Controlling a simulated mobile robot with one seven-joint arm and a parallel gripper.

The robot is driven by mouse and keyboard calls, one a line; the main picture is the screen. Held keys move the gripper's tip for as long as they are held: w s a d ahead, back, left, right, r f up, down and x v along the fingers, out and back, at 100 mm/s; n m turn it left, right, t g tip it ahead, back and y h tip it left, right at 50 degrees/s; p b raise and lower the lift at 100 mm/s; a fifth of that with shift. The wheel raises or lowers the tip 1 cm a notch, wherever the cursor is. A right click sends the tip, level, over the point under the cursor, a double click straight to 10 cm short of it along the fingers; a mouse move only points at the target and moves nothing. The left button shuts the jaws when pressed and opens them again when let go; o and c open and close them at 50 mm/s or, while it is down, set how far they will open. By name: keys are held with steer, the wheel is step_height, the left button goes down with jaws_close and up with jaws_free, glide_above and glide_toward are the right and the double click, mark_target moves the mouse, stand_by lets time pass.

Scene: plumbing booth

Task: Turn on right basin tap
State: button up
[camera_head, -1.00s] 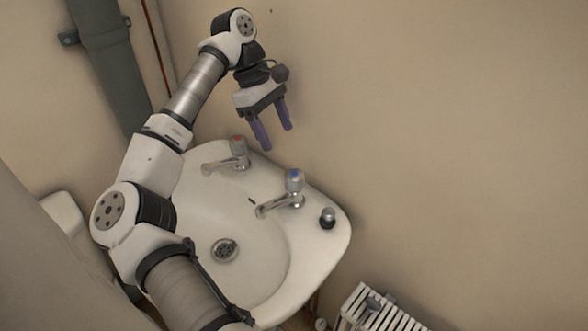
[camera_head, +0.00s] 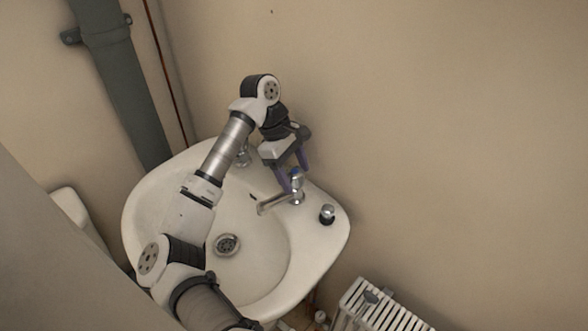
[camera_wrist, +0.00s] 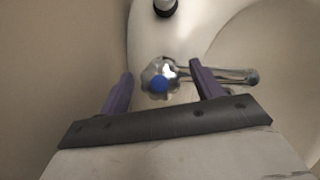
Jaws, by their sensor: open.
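The right basin tap (camera_head: 280,200) is chrome with a blue-marked knob and stands on the back rim of the white basin (camera_head: 322,250). In the wrist view its knob (camera_wrist: 158,77) shows between my two purple fingers, with its spout running off to the right. My gripper (camera_head: 292,178) is open around the tap's knob, one finger on each side, pointing down. I cannot tell whether either finger touches the knob. The left tap (camera_head: 243,155) is mostly hidden behind my arm.
The wall is close behind the taps. A white radiator (camera_head: 378,308) stands lower right. A grey pipe (camera_head: 120,80) runs down the wall at left.

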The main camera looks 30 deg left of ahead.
steer(key=c, duration=1)
